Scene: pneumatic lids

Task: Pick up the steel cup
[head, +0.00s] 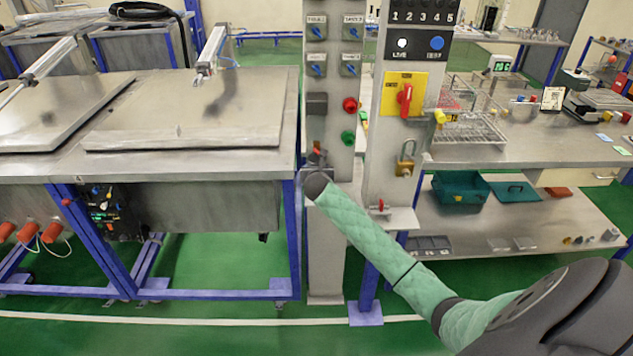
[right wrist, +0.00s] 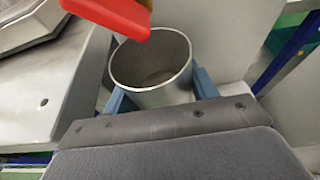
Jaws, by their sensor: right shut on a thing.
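The steel cup (right wrist: 152,70) is a grey open-topped cylinder in the right wrist view. Its mouth faces up toward the camera, and I see nothing inside it. My right gripper (right wrist: 160,94) has a blue finger on each side of the cup and is shut on it. I cannot tell whether the cup still touches a support. My left gripper is not in view.
The grey control post (head: 330,245) with switches and buttons stands at the wrist. A steel table (head: 230,163) with flat lids is at left. A workbench (head: 545,150) with wire racks is at right.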

